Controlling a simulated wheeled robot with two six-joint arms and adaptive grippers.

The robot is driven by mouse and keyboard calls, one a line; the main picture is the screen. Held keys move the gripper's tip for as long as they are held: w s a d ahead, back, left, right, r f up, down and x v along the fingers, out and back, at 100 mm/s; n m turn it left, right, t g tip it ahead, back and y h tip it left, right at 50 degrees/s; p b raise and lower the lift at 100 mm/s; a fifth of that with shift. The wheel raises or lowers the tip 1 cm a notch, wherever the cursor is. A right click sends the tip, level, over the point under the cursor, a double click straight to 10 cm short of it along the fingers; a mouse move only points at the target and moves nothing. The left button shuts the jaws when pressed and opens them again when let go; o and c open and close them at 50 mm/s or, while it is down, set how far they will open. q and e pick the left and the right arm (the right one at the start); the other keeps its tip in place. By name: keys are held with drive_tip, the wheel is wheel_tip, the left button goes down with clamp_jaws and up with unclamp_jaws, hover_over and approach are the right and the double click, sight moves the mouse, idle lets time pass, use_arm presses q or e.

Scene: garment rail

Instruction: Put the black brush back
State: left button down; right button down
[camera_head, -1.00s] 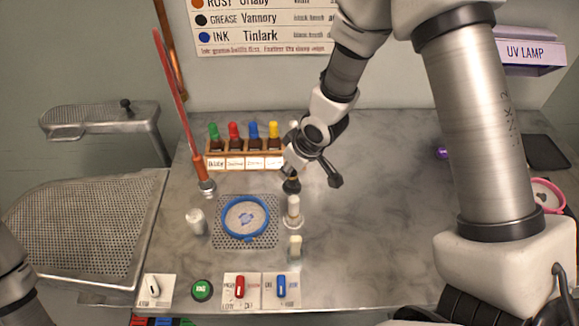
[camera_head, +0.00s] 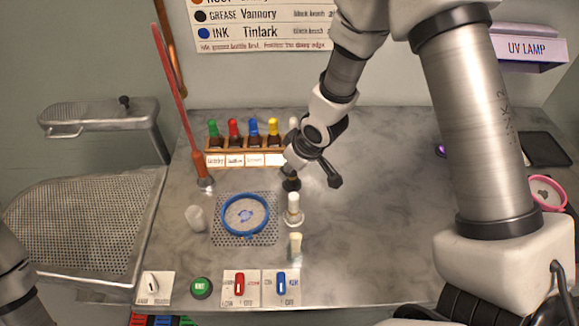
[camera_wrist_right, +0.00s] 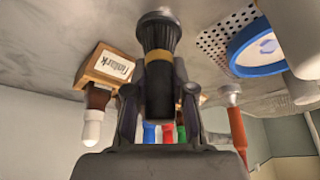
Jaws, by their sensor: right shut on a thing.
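The black brush (camera_wrist_right: 160,60) is held between the fingers of my right gripper (camera_wrist_right: 160,115), with a yellow band around its dark body. In the head view the black brush (camera_head: 291,184) shows below my right gripper (camera_head: 298,165), close over the counter behind the pale brushes. Whether its lower end touches the counter I cannot tell. One pale brush (camera_head: 293,208) stands upright just in front of it, and a second pale brush (camera_head: 295,245) stands nearer the front. My left gripper is out of view.
A wooden rack (camera_head: 215,160) with several coloured-cap bottles stands just behind and left of my right gripper. A red-orange wand (camera_head: 195,160) stands at left. The counter's right-middle is mostly clear.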

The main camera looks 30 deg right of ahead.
idle(0.3)
drive_tip(key=c, duration=0.6)
unclamp_jaws()
drive_tip(key=shift+f, duration=0.1)
drive_tip(key=shift+r+p, duration=3.8)
drive_tip(key=shift+p, duration=0.1)
